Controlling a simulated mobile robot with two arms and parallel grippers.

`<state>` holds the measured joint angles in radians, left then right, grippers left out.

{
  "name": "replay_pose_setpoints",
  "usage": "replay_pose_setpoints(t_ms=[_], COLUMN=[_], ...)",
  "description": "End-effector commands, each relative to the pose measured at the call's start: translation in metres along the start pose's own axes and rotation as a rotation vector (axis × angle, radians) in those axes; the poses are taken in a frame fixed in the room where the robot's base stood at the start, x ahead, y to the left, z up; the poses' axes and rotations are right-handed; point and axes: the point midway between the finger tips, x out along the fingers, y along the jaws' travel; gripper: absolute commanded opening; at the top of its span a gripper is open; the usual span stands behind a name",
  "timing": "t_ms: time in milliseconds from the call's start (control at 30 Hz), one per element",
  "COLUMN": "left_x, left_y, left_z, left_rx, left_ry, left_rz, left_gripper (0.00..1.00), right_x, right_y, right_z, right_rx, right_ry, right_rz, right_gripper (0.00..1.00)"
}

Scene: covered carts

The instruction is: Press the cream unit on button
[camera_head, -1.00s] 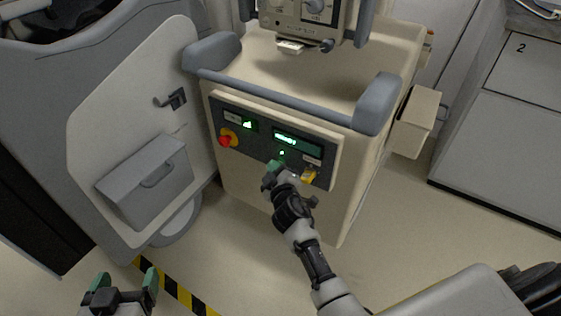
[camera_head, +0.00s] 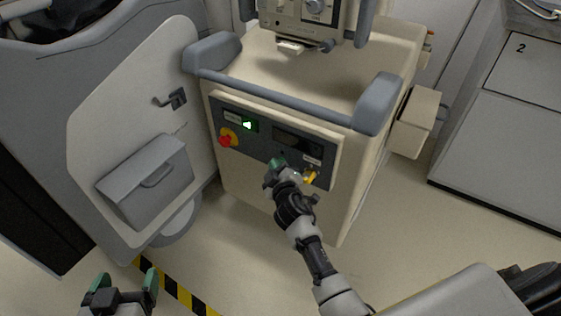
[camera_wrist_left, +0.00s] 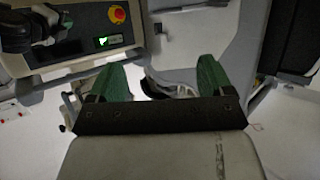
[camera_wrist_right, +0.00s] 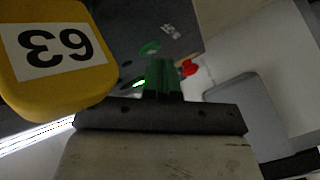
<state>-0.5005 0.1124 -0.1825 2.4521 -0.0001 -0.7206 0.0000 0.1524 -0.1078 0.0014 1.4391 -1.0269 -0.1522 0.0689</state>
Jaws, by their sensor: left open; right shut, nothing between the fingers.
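The cream unit (camera_head: 300,215) has a dark control panel (camera_head: 262,142) on its front. In the right wrist view a green round button (camera_wrist_right: 150,48) shows on the panel, beyond my fingertips, with a bright green spot (camera_wrist_right: 138,83) beside them. My right gripper (camera_head: 275,165) is shut and empty, its tips at or very close to the panel's lower middle. I cannot tell whether they touch it; they hide part of the panel. The panel's wide display (camera_head: 298,142) is dark, while a small green indicator (camera_head: 248,125) is lit. My left gripper (camera_head: 122,286) is open and empty, low at left.
A red stop knob on a yellow base (camera_head: 227,138) sits at the panel's left. A yellow tag (camera_wrist_right: 60,60) hangs close beside my right gripper. A blue-grey handle bar (camera_head: 285,98) crosses above the panel. A grey-white cart (camera_head: 125,125) stands at left.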

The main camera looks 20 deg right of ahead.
Motion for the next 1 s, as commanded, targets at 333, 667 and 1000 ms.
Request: replay_pose_setpoints(t_ms=[333, 667, 1000], left_x=[0.001, 0.002, 0.004], left_y=[0.000, 0.001, 0.004], left_z=[-0.003, -0.009, -0.019], left_rx=[0.000, 0.001, 0.002], left_ry=[0.033, 0.066, 0.153], left_rz=[0.001, 0.003, 0.012], left_gripper=[0.81, 0.81, 0.81], right_x=[-0.009, -0.012, -0.027], right_y=[-0.006, -0.009, -0.020], right_z=[-0.005, -0.008, -0.018], right_rx=[0.000, 0.000, 0.002], right_ry=[-0.001, -0.001, 0.000], right_rz=[0.001, 0.000, -0.001], right_gripper=[0.00, 0.00, 0.00])
